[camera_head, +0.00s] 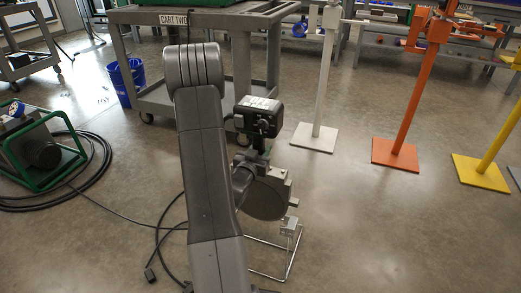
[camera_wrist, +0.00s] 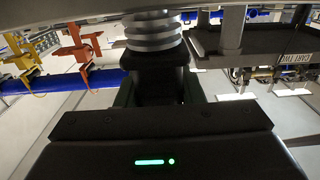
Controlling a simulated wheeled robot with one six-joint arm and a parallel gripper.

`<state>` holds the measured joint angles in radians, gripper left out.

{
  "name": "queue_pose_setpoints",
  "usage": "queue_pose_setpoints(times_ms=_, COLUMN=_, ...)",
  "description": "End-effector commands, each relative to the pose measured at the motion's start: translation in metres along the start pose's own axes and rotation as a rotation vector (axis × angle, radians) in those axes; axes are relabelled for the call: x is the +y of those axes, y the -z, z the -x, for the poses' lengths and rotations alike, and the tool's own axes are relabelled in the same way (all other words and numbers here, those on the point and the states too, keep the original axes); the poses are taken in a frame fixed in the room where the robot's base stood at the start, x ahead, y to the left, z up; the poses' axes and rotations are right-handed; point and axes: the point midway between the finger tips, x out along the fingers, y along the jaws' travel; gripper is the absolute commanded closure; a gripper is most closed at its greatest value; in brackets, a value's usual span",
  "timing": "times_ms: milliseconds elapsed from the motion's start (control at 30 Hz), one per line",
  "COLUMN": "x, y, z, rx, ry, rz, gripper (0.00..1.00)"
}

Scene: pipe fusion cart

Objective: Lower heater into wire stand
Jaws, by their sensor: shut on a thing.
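The heater shows in the head view as a round, dark grey plate (camera_head: 265,199) with metal blocks on its right edge. My gripper (camera_head: 259,150) is above the plate, at the heater's upper end, and is shut on it. In the wrist view, a dark part of the heater (camera_wrist: 158,78) with pale ribs sits between my gripper's green-edged fingers. The wire stand (camera_head: 290,262) is a thin metal frame on the floor, beneath the plate. A small metal block shows at its top, close under the plate. My arm hides the stand's left part, and I cannot tell whether heater and stand touch.
A grey cart (camera_head: 190,17) marked CART TWO stands behind. Black cable (camera_head: 160,235) lies on the floor at left, by a green-framed machine (camera_head: 40,150). White (camera_head: 326,80), orange (camera_head: 425,95) and yellow (camera_head: 497,140) pole stands are at right. Floor right of the wire stand is clear.

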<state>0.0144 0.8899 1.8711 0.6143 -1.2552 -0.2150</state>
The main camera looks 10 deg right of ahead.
Motion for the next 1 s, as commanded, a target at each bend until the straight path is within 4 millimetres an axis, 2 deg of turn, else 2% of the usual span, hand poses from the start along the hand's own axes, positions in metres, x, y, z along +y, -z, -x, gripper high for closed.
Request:
queue_pose_setpoints(times_ms=33, x=-0.001, y=0.008, z=-0.002, rx=0.019, ry=0.001, rz=-0.005, gripper=1.0)
queue_pose_setpoints(times_ms=400, x=-0.001, y=0.008, z=-0.002, rx=0.018, ry=0.001, rz=-0.005, gripper=1.0)
queue_pose_setpoints(times_ms=1000, x=-0.001, y=-0.008, z=-0.002, rx=0.018, ry=0.001, rz=-0.004, gripper=1.0)
